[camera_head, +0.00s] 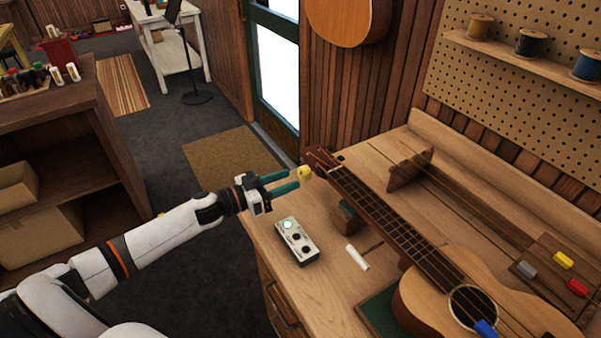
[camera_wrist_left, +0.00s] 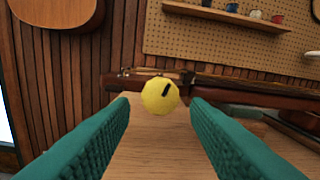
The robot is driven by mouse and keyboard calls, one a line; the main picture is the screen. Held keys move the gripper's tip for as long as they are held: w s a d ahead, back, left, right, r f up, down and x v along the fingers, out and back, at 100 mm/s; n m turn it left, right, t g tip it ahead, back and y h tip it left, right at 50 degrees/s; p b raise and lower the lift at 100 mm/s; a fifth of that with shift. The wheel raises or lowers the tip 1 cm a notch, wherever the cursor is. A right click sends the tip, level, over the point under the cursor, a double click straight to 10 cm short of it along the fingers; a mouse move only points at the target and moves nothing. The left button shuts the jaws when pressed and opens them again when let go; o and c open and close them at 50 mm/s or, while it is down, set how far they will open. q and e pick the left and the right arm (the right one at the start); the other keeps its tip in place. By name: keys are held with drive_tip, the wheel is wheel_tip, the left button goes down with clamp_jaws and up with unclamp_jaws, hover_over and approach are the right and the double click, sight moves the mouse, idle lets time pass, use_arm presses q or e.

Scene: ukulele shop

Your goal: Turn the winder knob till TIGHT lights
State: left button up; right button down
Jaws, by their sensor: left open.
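The yellow winder knob (camera_head: 305,172) sits at the headstock end of the ukulele (camera_head: 385,215). In the left wrist view the knob (camera_wrist_left: 160,96) is a faceted yellow piece with a short black mark at its upper right. My left gripper (camera_head: 292,181) is open, its two green fingers pointing at the knob. In the wrist view the knob shows in the gap between the fingertips, apart from both. A white box (camera_head: 310,257) on the bench has one pale lit lamp (camera_head: 288,225) and two dark round spots; its labels are too small to read. My right gripper is not in view.
A white stick (camera_head: 357,257) and a small green-topped block (camera_head: 347,217) lie on the wooden bench (camera_head: 330,308) near the neck. A pegboard (camera_wrist_left: 240,45) with a spool shelf is behind. Open floor lies left of the bench.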

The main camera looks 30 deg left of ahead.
sight(300, 175)
use_arm(q)
drive_tip(key=x, duration=0.3)
drive_tip(key=shift+w+d+r, duration=0.1)
drive_tip(key=shift+w+d, duration=0.1)
drive_tip(key=shift+w, duration=0.05)
drive_tip(key=shift+w+d, duration=0.25)
drive_tip(key=shift+w, duration=0.15)
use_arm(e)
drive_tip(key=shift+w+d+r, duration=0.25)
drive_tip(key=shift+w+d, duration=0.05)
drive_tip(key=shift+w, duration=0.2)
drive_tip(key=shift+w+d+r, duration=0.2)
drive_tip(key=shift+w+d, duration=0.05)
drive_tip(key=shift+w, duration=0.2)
use_arm(q)
drive_tip(key=c, duration=0.7)
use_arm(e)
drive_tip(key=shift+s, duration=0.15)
use_arm(q)
drive_tip(key=shift+p, duration=0.3)
